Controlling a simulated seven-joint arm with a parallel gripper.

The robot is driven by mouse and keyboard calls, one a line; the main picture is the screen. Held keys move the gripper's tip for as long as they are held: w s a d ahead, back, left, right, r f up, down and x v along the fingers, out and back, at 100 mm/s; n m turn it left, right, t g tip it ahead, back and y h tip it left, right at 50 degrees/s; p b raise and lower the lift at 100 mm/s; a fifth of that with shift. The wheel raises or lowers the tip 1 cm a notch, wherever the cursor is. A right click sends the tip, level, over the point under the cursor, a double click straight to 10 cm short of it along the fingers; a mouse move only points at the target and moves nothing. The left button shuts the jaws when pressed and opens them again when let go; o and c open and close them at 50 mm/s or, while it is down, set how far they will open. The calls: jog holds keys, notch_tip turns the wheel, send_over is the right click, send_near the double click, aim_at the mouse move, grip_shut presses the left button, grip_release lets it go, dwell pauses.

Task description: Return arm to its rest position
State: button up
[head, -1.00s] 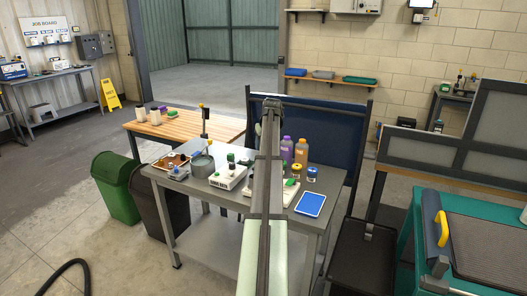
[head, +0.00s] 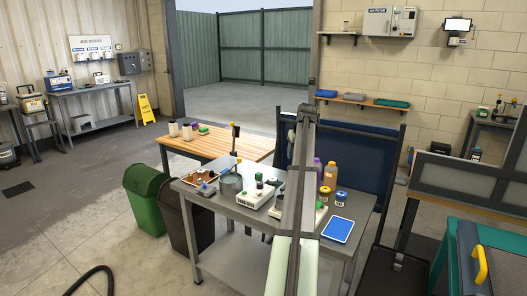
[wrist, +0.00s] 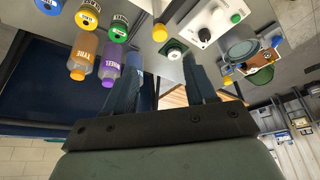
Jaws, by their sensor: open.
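My arm (head: 291,200) reaches forward over the grey metal workbench (head: 247,216) in the head view. Its far end is raised above the bench's back edge, and the gripper itself cannot be made out there. In the wrist view my gripper (wrist: 161,62) is open, with two dark fingers apart and nothing between them. An orange bottle (wrist: 86,50) and a purple bottle (wrist: 110,62) show left of the fingers.
On the bench are a grey pot (head: 231,184), a white device (head: 257,194) and a blue-screened tablet (head: 339,230). A dark blue panel (head: 352,165) stands behind it. Green (head: 147,200) and dark (head: 184,225) bins stand left. A wooden table (head: 215,143) is behind; open floor lies left.

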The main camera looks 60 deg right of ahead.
jog(key=w+a+f+n+g+y, duration=0.1)
jog(key=w+a+f, duration=0.5)
jog(key=a+f, duration=0.4)
jog(key=w+a+f+n+y, duration=0.1)
jog(key=w+a+f, duration=0.6)
jog(key=f, duration=0.6)
jog(key=w+a+f+g+y, duration=0.1)
jog(key=w+a+f, duration=0.4)
jog(key=a+f, duration=0.6)
jog(key=a+f+n+g+y, duration=0.1)
jog(key=a+f+n, duration=0.1)
jog(key=a+f, duration=1.15)
jog(key=s+a+f+n+g, duration=0.1)
jog(key=s+a+f, duration=0.35)
jog(key=a, duration=0.45)
jog(key=s+a+f+g, duration=0.1)
jog(key=s+a+f, duration=0.35)
jog(key=a, duration=0.45)
jog(key=s+a+f+n+g, duration=0.1)
jog(key=s+a+f+g, duration=0.15)
jog(key=a+f, duration=0.45)
jog(key=s+a+f+n+g, duration=0.1)
jog(key=s+a, duration=0.6)
jog(key=s, duration=0.4)
jog(key=s+a+f+n+g+h, duration=0.1)
jog(key=s+a, duration=0.6)
jog(key=s, duration=0.5)
jog(key=shift+a+f+n, duration=0.4)
